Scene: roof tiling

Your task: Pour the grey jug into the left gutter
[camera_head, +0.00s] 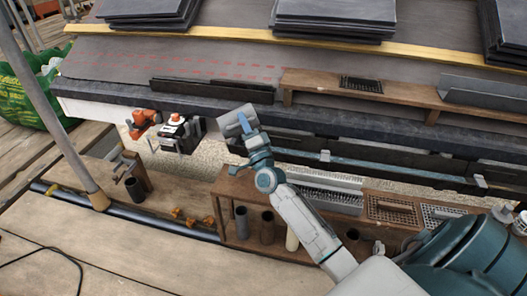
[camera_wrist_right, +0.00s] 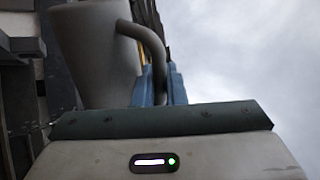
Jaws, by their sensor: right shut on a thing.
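The grey jug (camera_head: 233,124) is in the air in front of the roof eave, tilted in the head view. My right gripper (camera_head: 264,123) is shut on its handle. In the right wrist view the jug (camera_wrist_right: 95,60) fills the upper left, and its curved handle (camera_wrist_right: 153,42) runs down between the blue fingers of the gripper (camera_wrist_right: 163,88). The dark gutter (camera_head: 350,163) runs along the eave, right of and below the jug. Its left end is partly hidden by my right arm. I see no liquid leaving the jug. My left gripper is not in view.
A wooden rack (camera_head: 228,199) with tubes and metal grates stands below the gutter. An orange and black tool (camera_head: 176,133) hangs at the eave on the left. A grey pole (camera_head: 62,130) rises at the far left. Slate stacks (camera_head: 335,18) lie higher on the roof.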

